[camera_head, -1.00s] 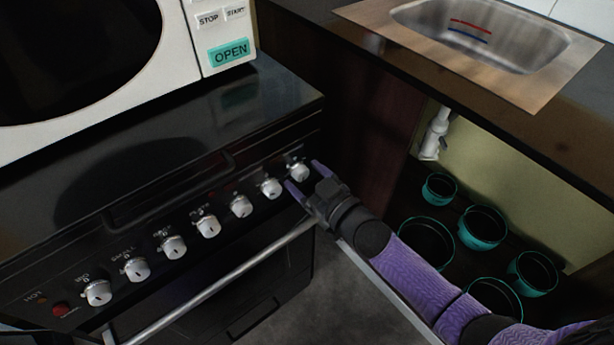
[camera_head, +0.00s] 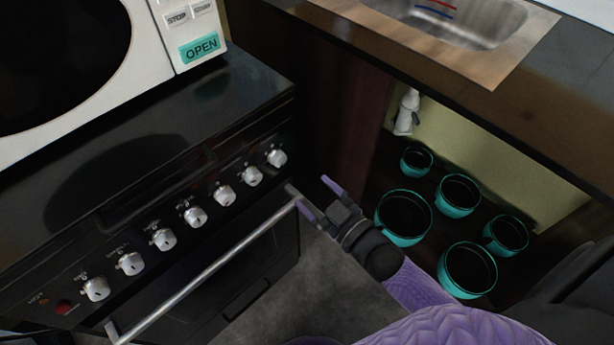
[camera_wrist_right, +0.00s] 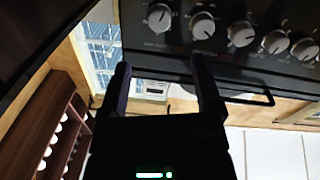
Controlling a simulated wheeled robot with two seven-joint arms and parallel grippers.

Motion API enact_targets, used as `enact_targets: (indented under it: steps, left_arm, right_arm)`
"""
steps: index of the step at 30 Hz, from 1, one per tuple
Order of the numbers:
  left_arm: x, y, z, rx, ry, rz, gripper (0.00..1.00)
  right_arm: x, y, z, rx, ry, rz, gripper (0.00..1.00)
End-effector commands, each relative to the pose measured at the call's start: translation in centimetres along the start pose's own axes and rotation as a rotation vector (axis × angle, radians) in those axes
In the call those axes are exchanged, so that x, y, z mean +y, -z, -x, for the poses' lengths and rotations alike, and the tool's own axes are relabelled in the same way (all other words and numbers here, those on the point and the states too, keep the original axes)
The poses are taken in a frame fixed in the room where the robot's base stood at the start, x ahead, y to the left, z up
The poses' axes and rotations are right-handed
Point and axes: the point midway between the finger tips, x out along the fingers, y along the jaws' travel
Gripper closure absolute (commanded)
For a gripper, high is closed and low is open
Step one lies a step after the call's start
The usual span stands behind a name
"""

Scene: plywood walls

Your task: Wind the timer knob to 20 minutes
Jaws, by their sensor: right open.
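A row of several silver-white knobs runs along the black stove's front panel. The rightmost knob (camera_head: 277,157) is at the panel's right end; the small print does not let me tell for sure which is the timer. My right gripper (camera_head: 318,197) is open and empty, with purple fingers, to the right of and below that knob and apart from it. In the right wrist view the open fingers (camera_wrist_right: 160,66) point at the panel, with knobs beyond the tips, such as the near knob (camera_wrist_right: 203,24). Its dial setting is not readable. My left gripper is not in view.
An oven handle (camera_head: 205,272) runs below the knobs. A white microwave (camera_head: 150,105) stands on the stove. Several teal-rimmed pots (camera_head: 404,217) sit under the sink (camera_head: 450,20) at right. Open floor (camera_head: 310,290) lies before the oven.

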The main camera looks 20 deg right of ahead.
Motion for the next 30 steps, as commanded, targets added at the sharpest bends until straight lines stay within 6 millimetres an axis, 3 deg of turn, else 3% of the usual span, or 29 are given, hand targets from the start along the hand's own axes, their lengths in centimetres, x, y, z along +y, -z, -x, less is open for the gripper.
enact_targets:
  steps: [13, 18, 25, 26, 30]
  left_arm:
    - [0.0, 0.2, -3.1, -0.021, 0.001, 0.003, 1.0]
    - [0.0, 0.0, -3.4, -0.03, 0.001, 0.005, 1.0]
    - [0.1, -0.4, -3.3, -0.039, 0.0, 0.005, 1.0]
    - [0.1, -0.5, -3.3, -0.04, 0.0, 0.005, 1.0]
    - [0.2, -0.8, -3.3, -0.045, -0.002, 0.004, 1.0]
  right_arm:
    - [-0.1, -0.3, -8.5, 0.001, 0.001, 0.003, 0.17]
    - [0.0, -0.1, -9.8, 0.0, 0.0, 0.003, 0.17]
    - [0.0, 0.0, -9.9, 0.0, 0.001, 0.003, 0.17]
    - [0.0, 0.0, -9.9, 0.0, 0.001, 0.003, 0.19]
    - [0.0, 0.0, -9.9, 0.0, 0.0, 0.002, 0.49]
